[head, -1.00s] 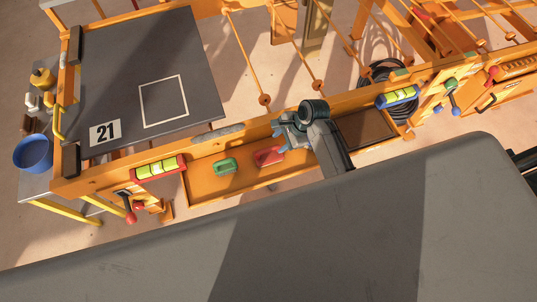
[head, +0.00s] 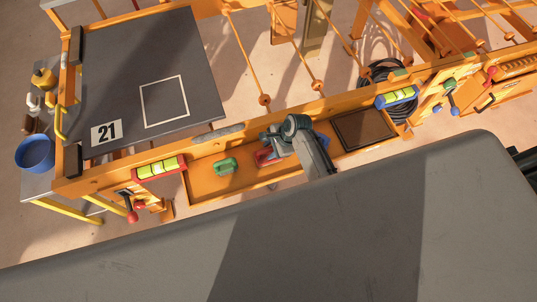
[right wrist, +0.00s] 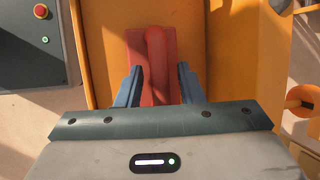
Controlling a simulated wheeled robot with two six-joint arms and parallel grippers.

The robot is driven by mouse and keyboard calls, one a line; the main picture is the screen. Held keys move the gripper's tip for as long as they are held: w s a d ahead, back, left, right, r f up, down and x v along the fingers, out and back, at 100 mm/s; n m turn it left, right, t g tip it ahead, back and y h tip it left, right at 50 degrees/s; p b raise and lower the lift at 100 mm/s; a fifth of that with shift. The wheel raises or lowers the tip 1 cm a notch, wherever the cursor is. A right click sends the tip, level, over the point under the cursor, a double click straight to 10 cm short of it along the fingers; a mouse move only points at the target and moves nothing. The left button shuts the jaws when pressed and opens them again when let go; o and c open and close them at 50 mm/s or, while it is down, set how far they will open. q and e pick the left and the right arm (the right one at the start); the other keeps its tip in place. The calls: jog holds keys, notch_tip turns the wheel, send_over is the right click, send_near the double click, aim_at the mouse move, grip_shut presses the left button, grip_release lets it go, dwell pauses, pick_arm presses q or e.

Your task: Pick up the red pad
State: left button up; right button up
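The red pad (head: 263,156) lies in the orange tray, partly hidden by my right gripper (head: 270,142). In the right wrist view the red pad (right wrist: 153,60) is a flat plate with a rounded upright handle. My right gripper (right wrist: 159,72) is open, with one blue finger on each side of the handle. Gaps show between the fingers and the handle, so it is not gripped. Whether the fingertips touch the plate I cannot tell. My left gripper is not in view.
A green pad (head: 225,165) sits left of the red one in the orange tray (head: 201,184). A blue pad (head: 320,140) shows partly behind my right arm. A dark square panel (head: 362,130) lies right. A grey table (head: 120,70) marked 21 has a white square outline.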

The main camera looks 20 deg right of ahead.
grip_shut()
jog(key=shift+r, duration=0.4)
jog(key=r, duration=0.2)
jog(key=shift+s+r+b, duration=0.2)
jog(key=shift+r+b, duration=0.15)
jog(key=shift+b, duration=0.05)
jog(key=s+d+b, duration=0.1)
jog(key=s+d, duration=0.1)
jog(key=s, duration=0.5)
jog(key=s+d+r+b, duration=0.1)
jog(key=s+d, duration=0.1)
jog(key=s, duration=0.6)
jog(key=shift+d+r, duration=0.15)
jog(key=shift+r, duration=0.1)
